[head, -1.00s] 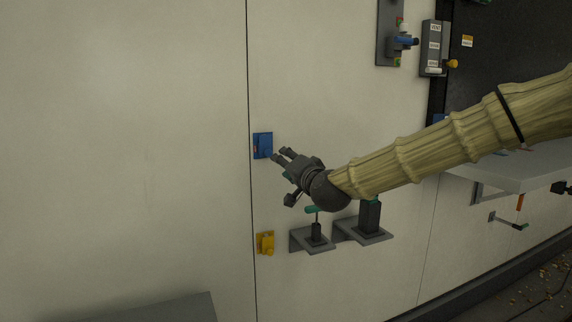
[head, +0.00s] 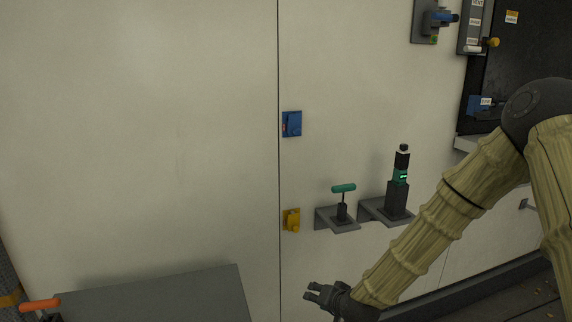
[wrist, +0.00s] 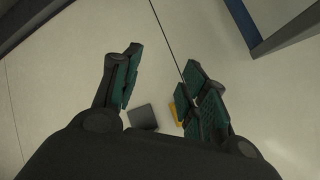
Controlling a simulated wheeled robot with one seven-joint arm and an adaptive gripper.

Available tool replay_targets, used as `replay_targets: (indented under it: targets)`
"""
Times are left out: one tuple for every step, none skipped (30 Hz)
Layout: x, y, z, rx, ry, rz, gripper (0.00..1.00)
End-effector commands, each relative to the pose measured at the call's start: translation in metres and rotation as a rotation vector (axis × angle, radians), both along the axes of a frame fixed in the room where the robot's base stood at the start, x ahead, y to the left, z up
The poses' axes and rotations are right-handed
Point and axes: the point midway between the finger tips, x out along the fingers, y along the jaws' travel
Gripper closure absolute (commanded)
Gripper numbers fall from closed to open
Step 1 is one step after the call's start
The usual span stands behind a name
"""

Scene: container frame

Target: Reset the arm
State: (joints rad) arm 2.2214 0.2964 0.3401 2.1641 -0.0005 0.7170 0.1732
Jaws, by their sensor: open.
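My gripper (head: 314,293) is low in the head view, in front of the pale wall and below the yellow wall piece. My arm, in a tan ribbed sleeve, bends at a dark elbow at the right and slopes down left to it. In the wrist view my gripper (wrist: 160,85) has its green-padded fingers spread wide apart, with nothing between them. A dark grey block shape (wrist: 143,117) and a bit of yellow (wrist: 178,112) show beyond the fingers.
A blue wall piece (head: 291,124) and a yellow one (head: 291,220) sit by the wall seam. Two grey shelves hold a green T-handled tool (head: 343,190) and a black-green device (head: 400,176). A grey surface (head: 160,295) lies at lower left, near an orange handle (head: 40,305).

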Motion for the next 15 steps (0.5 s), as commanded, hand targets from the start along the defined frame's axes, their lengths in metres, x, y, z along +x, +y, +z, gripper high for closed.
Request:
replay_targets:
  targets:
    - [-0.02,-0.004,-0.024,-0.028,0.045,0.014,0.56]
    - [-0.031,-0.007,-0.038,-0.043,0.069,0.021,0.56]
    - [-0.046,-0.01,-0.055,-0.064,0.101,0.033,0.56]
    - [-0.058,-0.013,-0.067,-0.08,0.125,0.04,0.56]
    - [-0.07,-0.016,-0.079,-0.096,0.149,0.049,0.56]
    - [-0.087,-0.021,-0.095,-0.115,0.182,0.06,0.56]
    - [-0.099,-0.024,-0.106,-0.131,0.206,0.069,0.56]
    - [-0.113,-0.028,-0.117,-0.147,0.23,0.078,0.56]
    - [-0.131,-0.033,-0.13,-0.167,0.264,0.091,0.56]
    - [-0.145,-0.037,-0.141,-0.183,0.289,0.101,0.56]
    - [-0.158,-0.04,-0.15,-0.198,0.313,0.11,0.56]
    - [-0.178,-0.046,-0.162,-0.218,0.348,0.124,0.56]
    - [-0.192,-0.05,-0.17,-0.233,0.373,0.134,0.56]
    - [-0.207,-0.055,-0.178,-0.249,0.398,0.145,0.56]
    - [-0.227,-0.061,-0.188,-0.269,0.433,0.16,0.56]
